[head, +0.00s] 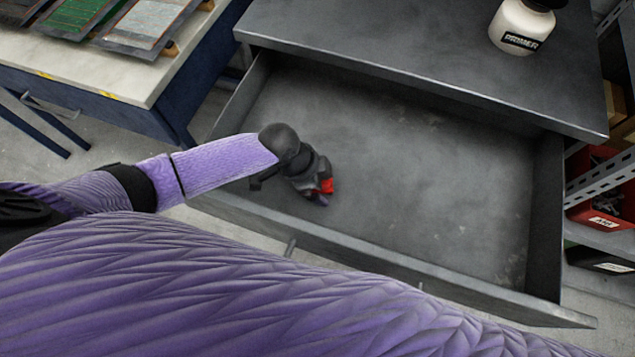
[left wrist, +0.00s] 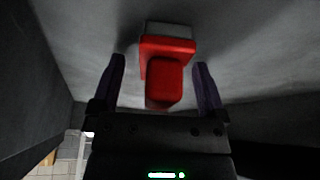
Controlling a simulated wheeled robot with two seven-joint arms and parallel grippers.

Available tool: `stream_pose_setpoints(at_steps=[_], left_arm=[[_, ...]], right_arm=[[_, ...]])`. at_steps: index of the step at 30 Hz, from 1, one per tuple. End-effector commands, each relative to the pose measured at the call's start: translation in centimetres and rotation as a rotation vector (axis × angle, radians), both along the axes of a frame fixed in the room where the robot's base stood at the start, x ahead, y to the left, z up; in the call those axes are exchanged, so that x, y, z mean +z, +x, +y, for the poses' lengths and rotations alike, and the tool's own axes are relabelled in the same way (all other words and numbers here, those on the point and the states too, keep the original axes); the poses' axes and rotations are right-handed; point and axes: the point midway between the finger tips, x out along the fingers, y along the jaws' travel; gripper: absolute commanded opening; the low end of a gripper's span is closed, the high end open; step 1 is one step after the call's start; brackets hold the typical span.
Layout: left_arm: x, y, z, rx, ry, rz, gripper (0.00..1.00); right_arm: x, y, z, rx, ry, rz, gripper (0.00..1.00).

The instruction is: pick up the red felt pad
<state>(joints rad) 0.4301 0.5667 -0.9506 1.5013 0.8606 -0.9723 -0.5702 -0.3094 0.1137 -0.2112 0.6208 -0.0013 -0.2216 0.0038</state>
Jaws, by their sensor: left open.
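The red felt pad (head: 327,186) lies in the open grey drawer (head: 420,180), near its front left part, mostly hidden by my gripper in the head view. In the left wrist view the red felt pad (left wrist: 168,50) shows as a red block with a narrower red grip toward me and a pale grey layer on its far side. My left gripper (head: 321,198) is inside the drawer at the pad. In the left wrist view its two dark fingers (left wrist: 158,68) are open, one on each side of the red grip, with gaps visible. My right gripper is not in view.
The drawer's front wall (head: 400,267) and side walls surround the gripper. The rest of its floor is bare. A white primer bottle (head: 521,28) stands on the cabinet top (head: 420,45). A bench (head: 110,77) with sample panels is at upper left; shelving with red bins (head: 598,205) is at right.

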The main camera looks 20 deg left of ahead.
Motion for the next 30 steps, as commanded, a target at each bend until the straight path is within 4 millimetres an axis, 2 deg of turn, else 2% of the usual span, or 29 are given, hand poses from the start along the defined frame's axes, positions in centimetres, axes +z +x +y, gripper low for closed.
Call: stream_pose_setpoints(at_steps=[6,19,26,28,30], left_arm=[[0.0,0.1,-0.1,-0.001,0.000,-0.002,0.92],[0.0,0.1,0.0,0.000,-0.001,-0.001,0.01],[0.2,0.1,0.0,0.001,0.000,-0.002,0.00],[1.2,0.1,0.0,0.001,-0.001,-0.003,0.00],[3.1,0.1,-0.1,0.000,-0.001,-0.006,0.00]], right_arm=[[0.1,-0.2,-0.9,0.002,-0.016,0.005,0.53],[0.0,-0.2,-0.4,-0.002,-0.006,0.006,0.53],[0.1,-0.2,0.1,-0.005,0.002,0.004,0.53],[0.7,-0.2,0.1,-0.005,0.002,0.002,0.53],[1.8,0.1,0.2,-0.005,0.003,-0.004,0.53]])
